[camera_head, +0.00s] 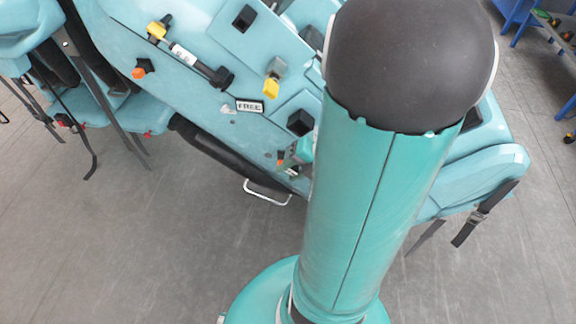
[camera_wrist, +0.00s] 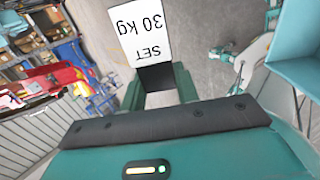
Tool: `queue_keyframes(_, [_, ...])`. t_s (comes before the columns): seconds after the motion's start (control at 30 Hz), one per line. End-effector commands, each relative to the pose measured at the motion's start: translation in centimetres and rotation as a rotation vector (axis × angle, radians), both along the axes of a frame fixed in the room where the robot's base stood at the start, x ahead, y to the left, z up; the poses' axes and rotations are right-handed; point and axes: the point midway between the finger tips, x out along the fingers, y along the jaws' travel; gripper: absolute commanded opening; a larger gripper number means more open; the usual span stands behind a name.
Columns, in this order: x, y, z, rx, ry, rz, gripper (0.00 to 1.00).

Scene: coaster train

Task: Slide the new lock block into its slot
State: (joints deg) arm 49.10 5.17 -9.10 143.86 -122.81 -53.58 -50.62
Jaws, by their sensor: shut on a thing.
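In the wrist view, my gripper (camera_wrist: 158,84) is shut on a dark piece (camera_wrist: 157,76) between its two green fingers. A white plate (camera_wrist: 142,30) reading "SET 30 kg", upside down, shows just beyond the piece; I cannot tell whether they are joined. In the head view, the teal coaster car (camera_head: 185,95) carries a black square part (camera_head: 244,18) and another black block (camera_head: 300,122). I cannot tell which is the slot, or whether the held piece is the lock block. My arm covers the car's right part, and my gripper cannot be made out there.
On the car are a white-and-black cylinder (camera_head: 200,66), yellow blocks (camera_head: 271,88), an orange knob (camera_head: 140,72) and a "FREE" tag (camera_head: 249,106). Dark straps (camera_head: 480,215) hang from its seats. Grey floor (camera_head: 150,240) in front is clear. A blue-framed rack (camera_head: 550,25) stands far right.

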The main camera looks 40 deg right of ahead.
Motion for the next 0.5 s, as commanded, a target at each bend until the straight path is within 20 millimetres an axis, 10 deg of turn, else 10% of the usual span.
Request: queue_keyframes(0.5, [0.6,-1.4,0.2,0.001,-0.001,-0.001,0.03])
